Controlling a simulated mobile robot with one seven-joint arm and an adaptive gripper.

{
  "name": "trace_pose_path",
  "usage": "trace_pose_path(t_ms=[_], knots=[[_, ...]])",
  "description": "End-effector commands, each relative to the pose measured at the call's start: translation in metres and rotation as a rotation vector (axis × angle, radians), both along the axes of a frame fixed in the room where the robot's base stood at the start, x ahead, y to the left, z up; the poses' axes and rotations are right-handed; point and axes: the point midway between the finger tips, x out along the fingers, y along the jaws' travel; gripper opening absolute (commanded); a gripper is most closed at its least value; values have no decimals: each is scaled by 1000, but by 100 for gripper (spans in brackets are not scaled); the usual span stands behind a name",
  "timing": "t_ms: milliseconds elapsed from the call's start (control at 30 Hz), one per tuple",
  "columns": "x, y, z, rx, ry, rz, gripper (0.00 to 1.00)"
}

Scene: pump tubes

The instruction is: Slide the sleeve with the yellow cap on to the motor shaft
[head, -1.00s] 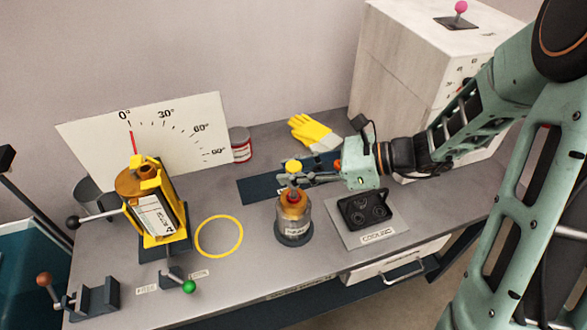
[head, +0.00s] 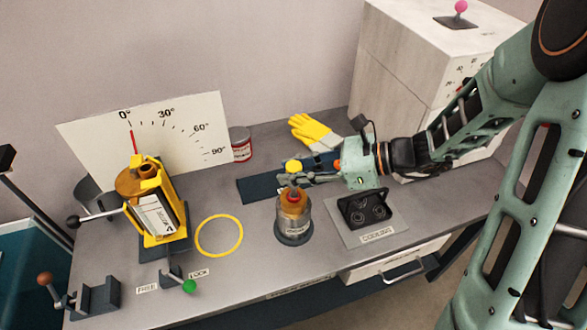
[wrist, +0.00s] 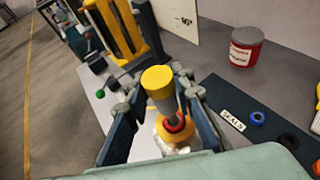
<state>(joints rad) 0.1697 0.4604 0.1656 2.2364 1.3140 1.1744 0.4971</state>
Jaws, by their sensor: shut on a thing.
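The sleeve with the yellow cap (wrist: 160,90) is upright between the fingers of my gripper (wrist: 160,108) in the wrist view. Its body below the cap is grey. In the head view the yellow cap (head: 294,166) shows just above my gripper (head: 294,180). The gripper is shut on the sleeve, directly over a jar-like unit (head: 294,226) with an amber top and a red ring. Whether the sleeve touches that unit is unclear. A copper-topped, labelled cylinder (head: 153,215), which looks like the motor, sits tilted in a yellow clamp at the left. I cannot make out its shaft clearly.
A yellow ring (head: 219,236) lies on the table between the clamp and the jar-like unit. A cooling pad (head: 378,233) with a dark holder is at the right. Levers with knobs are front left.

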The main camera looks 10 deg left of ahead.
Motion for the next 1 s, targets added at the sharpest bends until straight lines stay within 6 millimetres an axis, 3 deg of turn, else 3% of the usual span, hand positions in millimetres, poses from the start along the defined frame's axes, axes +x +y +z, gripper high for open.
trace_pose_path(t_ms=[1000], knots=[[0,0,-26,0,1,0,0]])
